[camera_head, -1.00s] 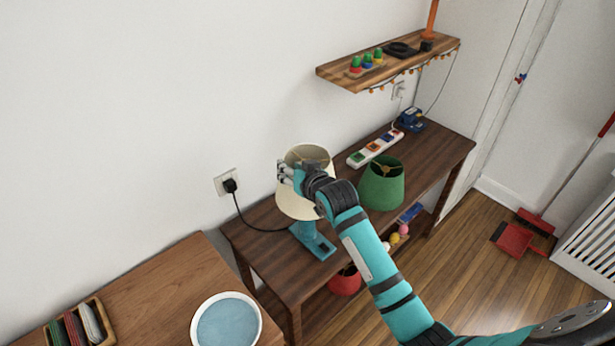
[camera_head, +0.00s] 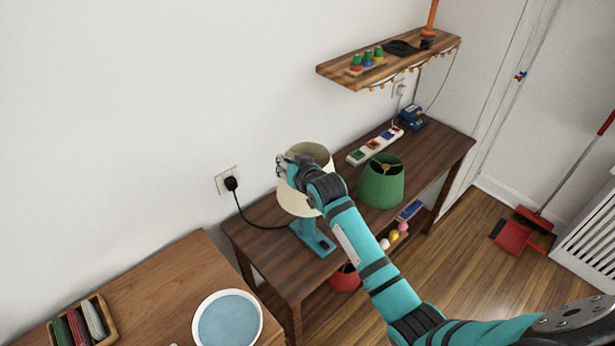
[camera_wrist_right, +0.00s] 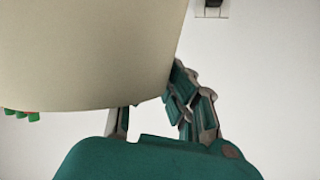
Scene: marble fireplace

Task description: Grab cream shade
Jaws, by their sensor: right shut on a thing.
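The cream shade (camera_head: 293,204) sits on a lamp with a teal base (camera_head: 314,238) on the dark wooden table by the wall. It fills the upper left of the right wrist view (camera_wrist_right: 85,50). My right gripper (camera_head: 286,167) is at the shade's upper left side, shut on it; in the right wrist view its fingers (camera_wrist_right: 160,115) meet the shade's lower part, and one finger is partly hidden behind it. The arm covers part of the shade in the head view. My left gripper is not in view.
A green shade (camera_head: 381,184) stands right of the lamp on the dark table (camera_head: 440,150). A power strip (camera_head: 374,145) lies behind it. A wall shelf (camera_head: 340,72) hangs above. A plug (camera_head: 231,184) with a black cord is at the wall. A bowl (camera_head: 258,318) stands front left.

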